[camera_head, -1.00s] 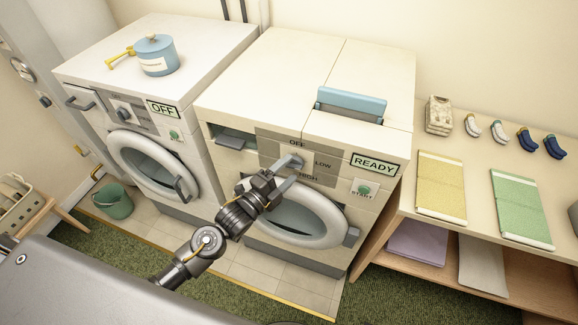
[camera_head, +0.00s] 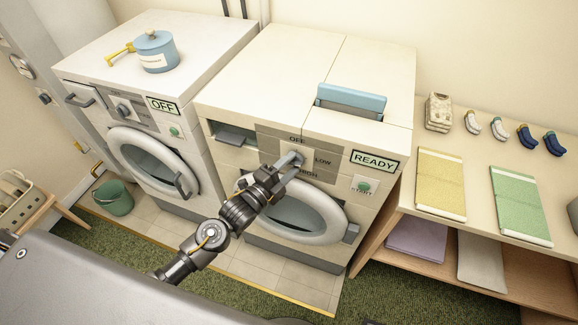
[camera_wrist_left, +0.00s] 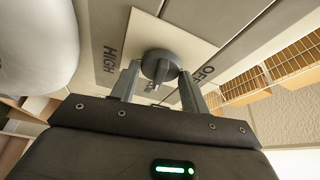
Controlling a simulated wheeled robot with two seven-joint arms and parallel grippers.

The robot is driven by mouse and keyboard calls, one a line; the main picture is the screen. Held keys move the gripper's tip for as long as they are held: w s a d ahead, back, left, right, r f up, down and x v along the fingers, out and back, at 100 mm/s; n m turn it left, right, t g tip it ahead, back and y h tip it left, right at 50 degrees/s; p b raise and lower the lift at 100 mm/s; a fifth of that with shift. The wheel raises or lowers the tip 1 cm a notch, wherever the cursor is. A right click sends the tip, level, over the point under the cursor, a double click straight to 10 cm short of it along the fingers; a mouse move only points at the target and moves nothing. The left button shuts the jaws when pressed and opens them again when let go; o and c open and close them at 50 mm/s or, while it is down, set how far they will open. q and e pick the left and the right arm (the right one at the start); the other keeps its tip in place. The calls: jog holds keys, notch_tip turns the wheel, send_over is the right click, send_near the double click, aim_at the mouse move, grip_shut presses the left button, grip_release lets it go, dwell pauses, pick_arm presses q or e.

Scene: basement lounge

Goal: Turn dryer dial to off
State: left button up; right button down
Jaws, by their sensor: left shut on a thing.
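The dryer (camera_head: 258,95) is the right machine, with a panel marked OFF, LOW and HIGH and a display (camera_head: 375,161) reading READY. Its round grey dial (camera_head: 297,156) sits on that panel and shows large in the left wrist view (camera_wrist_left: 160,66). My left gripper (camera_head: 288,166) reaches up to the dial from below, its fingers on either side of it and shut on it. In the left wrist view HIGH is left of the dial, OFF right and LOW partly hidden below. My right gripper is not in view.
The dryer's round door (camera_head: 302,232) is closed, just below my left gripper. A washer (camera_head: 100,70) with an OFF display stands to the left, a blue can (camera_head: 156,56) on top. A wooden table (camera_head: 480,150) with folded towels stands right. A green bucket (camera_head: 113,198) is on the floor.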

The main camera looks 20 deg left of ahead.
pick_arm(q)
jog(key=n+t+y+b, duration=0.2)
jog(key=n, duration=0.4)
jog(key=n+t+y+b, duration=0.1)
jog(key=n+y+b, duration=0.1)
jog(key=n, duration=0.5)
jog(key=n+t+y+b, duration=0.2)
jog(key=n, duration=0.5)
jog(key=shift+d+f+t+y+b, duration=0.3)
jog(key=shift+d+f+b, duration=0.05)
jog(key=shift+d, duration=0.05)
jog(key=shift+n, duration=0.4)
jog(key=o, duration=1)
jog(key=shift+c, duration=0.2)
jog(key=b+v, duration=0.3)
jog(key=v, duration=0.7)
jog(key=shift+s+f, duration=0.15)
jog(key=shift+s, duration=0.25)
